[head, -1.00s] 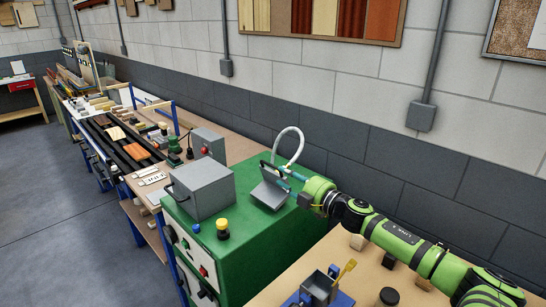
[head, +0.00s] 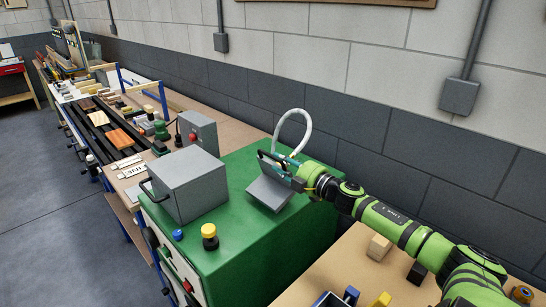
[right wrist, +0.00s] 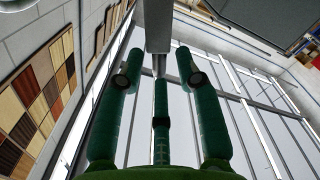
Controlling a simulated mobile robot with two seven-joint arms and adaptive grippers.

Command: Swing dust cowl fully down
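The dust cowl (head: 268,192) is a grey hinged piece with a black handle, on top of the green cabinet (head: 235,235). It stands tilted up in the head view. My right gripper (head: 281,162) is at the cowl's upper edge, by the handle, and partly hides it. In the right wrist view its green fingers (right wrist: 160,82) are straight and spread apart, with a grey bar (right wrist: 158,25) beyond their tips. I see no firm hold, and contact is unclear. My left gripper is not in view.
A white hose (head: 308,125) arches behind the cowl. A grey box (head: 187,185) with a black handle stands to the left, with a yellow-topped button (head: 209,236) in front. Blocks (head: 379,247) lie on the bench at the lower right.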

